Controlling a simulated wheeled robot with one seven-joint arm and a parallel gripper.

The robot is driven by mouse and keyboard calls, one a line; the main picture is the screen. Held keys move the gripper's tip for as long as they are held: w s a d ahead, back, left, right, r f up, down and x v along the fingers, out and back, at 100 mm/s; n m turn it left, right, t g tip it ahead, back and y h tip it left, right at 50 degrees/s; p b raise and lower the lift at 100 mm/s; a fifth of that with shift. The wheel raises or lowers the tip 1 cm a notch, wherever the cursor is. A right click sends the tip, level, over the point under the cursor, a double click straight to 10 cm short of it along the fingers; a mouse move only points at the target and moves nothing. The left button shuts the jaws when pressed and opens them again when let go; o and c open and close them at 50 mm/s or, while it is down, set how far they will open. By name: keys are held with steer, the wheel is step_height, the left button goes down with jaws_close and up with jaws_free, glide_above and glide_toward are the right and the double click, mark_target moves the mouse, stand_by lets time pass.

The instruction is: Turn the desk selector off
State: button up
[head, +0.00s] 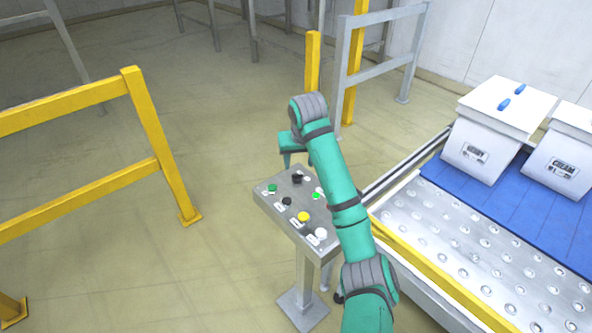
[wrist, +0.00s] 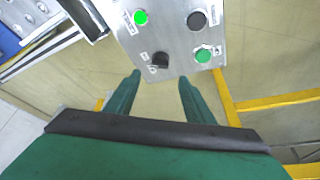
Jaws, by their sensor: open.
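The desk selector is a black knob (head: 297,178) at the far end of the tilted grey control desk (head: 264,200). In the wrist view the knob (wrist: 160,60) lies just beyond and between my fingertips, near the panel's edge. Small labels sit beside it, too small to read, and I cannot tell its exact setting. A green lamp (wrist: 141,17) near it is lit. My gripper (wrist: 160,76) is open and empty, its two green fingers apart. In the head view my gripper (head: 292,160) is above the desk's far end, partly hidden by my arm.
The desk also carries a green button (head: 272,187), a black button (head: 287,201), a yellow button (head: 303,216) and a white button (head: 321,233). A conveyor (head: 430,230) with white bins (head: 486,152) runs at right. A yellow rail (head: 150,130) stands left; open floor lies between.

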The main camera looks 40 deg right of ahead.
mark_target(297, 174)
steer(key=x, duration=0.7)
steer(key=shift+f, duration=0.2)
steer(key=c, duration=1)
